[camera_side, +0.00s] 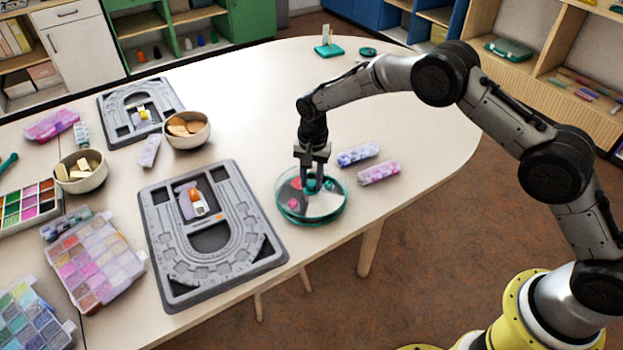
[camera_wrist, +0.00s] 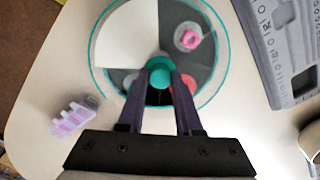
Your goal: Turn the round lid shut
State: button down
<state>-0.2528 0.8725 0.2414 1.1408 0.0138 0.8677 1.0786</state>
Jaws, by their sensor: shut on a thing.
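The round container with a teal rim (camera_side: 316,219) stands near the front edge of the table. Its round lid (camera_wrist: 210,98) is clear with a teal edge and a teal centre knob (camera_wrist: 160,75). A white wedge (camera_wrist: 130,45) shows on one side of it, with dark areas and pink and red pieces elsewhere. My gripper (camera_side: 315,182) points down over the container, and its two fingers are shut on the knob. The fingers hide part of the lid in the wrist view (camera_wrist: 160,85). I cannot tell how far the lid is turned.
Two small bead boxes, one blue (camera_side: 357,155) and one pink (camera_side: 379,172), lie just right of the container. A grey bead board (camera_side: 165,285) lies close on its left. A bowl (camera_side: 187,138) stands behind that board. The table's back right is mostly clear.

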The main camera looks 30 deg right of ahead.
aim_at(311, 184)
jog(key=m, duration=0.5)
jog(key=shift+m, duration=0.3)
jog(key=m, duration=1)
jog(key=shift+m, duration=2.6)
jog(key=c, duration=0.6)
grip_release()
jog(key=shift+r, duration=0.15)
jog(key=r, duration=1.3)
jog(key=shift+s+a+r, duration=0.1)
jog(key=shift+a+r, duration=0.1)
jog(key=shift+r, duration=0.1)
